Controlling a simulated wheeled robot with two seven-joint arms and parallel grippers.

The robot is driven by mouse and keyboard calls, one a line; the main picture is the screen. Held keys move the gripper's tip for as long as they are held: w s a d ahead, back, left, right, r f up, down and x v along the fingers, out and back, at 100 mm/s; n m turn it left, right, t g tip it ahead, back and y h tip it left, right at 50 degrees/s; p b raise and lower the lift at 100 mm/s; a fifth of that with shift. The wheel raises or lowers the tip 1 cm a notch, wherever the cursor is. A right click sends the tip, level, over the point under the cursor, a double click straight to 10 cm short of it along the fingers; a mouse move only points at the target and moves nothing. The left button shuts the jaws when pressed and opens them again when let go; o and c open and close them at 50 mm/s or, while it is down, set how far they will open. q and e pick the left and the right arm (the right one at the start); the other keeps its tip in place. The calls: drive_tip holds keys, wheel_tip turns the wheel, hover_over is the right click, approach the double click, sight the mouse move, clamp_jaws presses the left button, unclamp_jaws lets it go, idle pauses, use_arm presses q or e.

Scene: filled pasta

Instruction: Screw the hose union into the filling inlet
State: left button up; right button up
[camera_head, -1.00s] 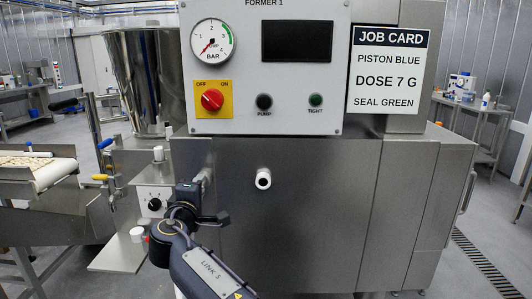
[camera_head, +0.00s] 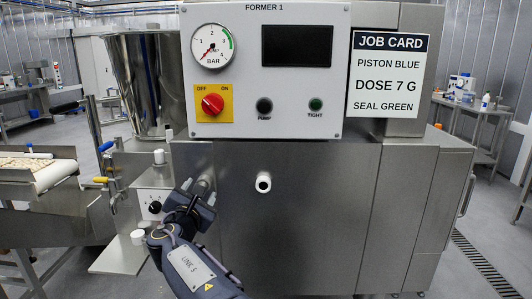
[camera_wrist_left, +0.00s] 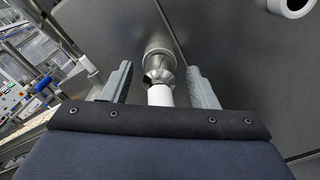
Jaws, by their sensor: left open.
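In the left wrist view, a metal hose union (camera_wrist_left: 158,77) with a white hose end (camera_wrist_left: 160,96) sits in line with a metal inlet pipe (camera_wrist_left: 159,48) on the machine's front panel. The union meets the pipe's end; I cannot tell how deeply it is threaded. My left gripper (camera_wrist_left: 160,86) is open, one finger on each side of the union and white end, with gaps visible. In the head view, my left gripper (camera_head: 189,197) is at the inlet pipe (camera_head: 204,183) and hides the union. My right gripper is not in view.
A white-ended port (camera_head: 263,182) sticks out of the panel to the right; it also shows in the wrist view (camera_wrist_left: 289,4). Above are a pressure gauge (camera_head: 212,45), a red switch (camera_head: 212,103) and a job card (camera_head: 390,75). A conveyor (camera_head: 55,174) stands at left.

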use_arm(q)
drive_tip(key=n, duration=0.5)
drive_tip(key=shift+r+n, duration=0.15)
drive_tip(key=shift+n, duration=0.15)
drive_tip(key=n, duration=0.2)
drive_tip(key=shift+n, duration=1.6)
drive_tip(key=n+b, duration=0.1)
drive_tip(key=n, duration=0.6)
drive_tip(key=n+b, duration=0.1)
drive_tip(key=n, duration=0.1)
drive_tip(key=shift+a+f+n, duration=0.1)
drive_tip(key=shift+f+n, duration=0.1)
drive_tip(key=shift+n, duration=0.2)
drive_tip(key=shift+n+b, duration=0.5)
drive_tip(key=shift+n, duration=0.7)
drive_tip(key=shift+n+b, duration=0.5)
drive_tip(key=shift+n, duration=0.7)
drive_tip(key=n, duration=0.3)
drive_tip(key=shift+b, duration=0.35)
drive_tip(key=shift+r+n, duration=0.1)
drive_tip(key=shift+n, duration=1.1)
